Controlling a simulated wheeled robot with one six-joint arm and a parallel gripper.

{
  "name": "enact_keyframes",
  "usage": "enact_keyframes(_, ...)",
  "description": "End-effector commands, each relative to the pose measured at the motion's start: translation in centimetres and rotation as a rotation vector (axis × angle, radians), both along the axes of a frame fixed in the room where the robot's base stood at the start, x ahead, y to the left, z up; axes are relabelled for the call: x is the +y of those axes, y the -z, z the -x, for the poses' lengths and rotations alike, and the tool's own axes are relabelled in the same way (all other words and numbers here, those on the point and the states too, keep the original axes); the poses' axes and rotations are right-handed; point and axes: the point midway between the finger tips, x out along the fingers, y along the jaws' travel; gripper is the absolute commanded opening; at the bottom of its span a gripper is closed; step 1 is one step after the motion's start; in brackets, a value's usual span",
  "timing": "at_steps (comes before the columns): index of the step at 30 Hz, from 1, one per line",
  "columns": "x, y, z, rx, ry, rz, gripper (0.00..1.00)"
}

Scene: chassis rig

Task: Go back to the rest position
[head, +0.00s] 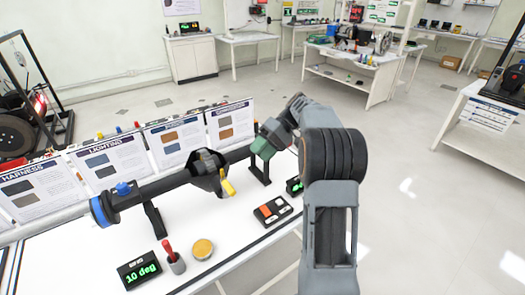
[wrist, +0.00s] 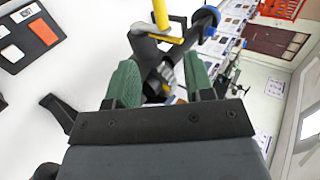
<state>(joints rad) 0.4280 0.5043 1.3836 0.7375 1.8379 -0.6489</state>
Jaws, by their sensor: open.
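My gripper (head: 264,143) has green fingers and is in the middle of the head view, at the right part of the dark axle (head: 165,184). In the wrist view the two green fingers (wrist: 160,82) stand apart. The axle (wrist: 143,47) runs away from the gripper beyond and between the fingers. Whether the fingers touch it I cannot tell. The axle lies on black stands, with a blue left end (head: 102,210) and a yellow lever (head: 228,182) at its middle housing. The lever also shows in the wrist view (wrist: 160,20). My arm hides part of the bench's right side.
On the white bench are a green "10 deg" display (head: 139,271), a red-handled tool in a cup (head: 175,260), a round tan disc (head: 203,249) and a black tray with orange and grey pads (head: 272,210). Panels (head: 105,165) line its back edge. The floor to the right is open.

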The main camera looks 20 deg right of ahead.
Motion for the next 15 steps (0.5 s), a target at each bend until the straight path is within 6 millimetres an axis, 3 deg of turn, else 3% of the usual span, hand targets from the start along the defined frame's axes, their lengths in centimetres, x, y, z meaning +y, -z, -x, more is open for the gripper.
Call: enact_keyframes(15,-0.2,0.42,-0.49,0.022,0.053,0.031,0.48)
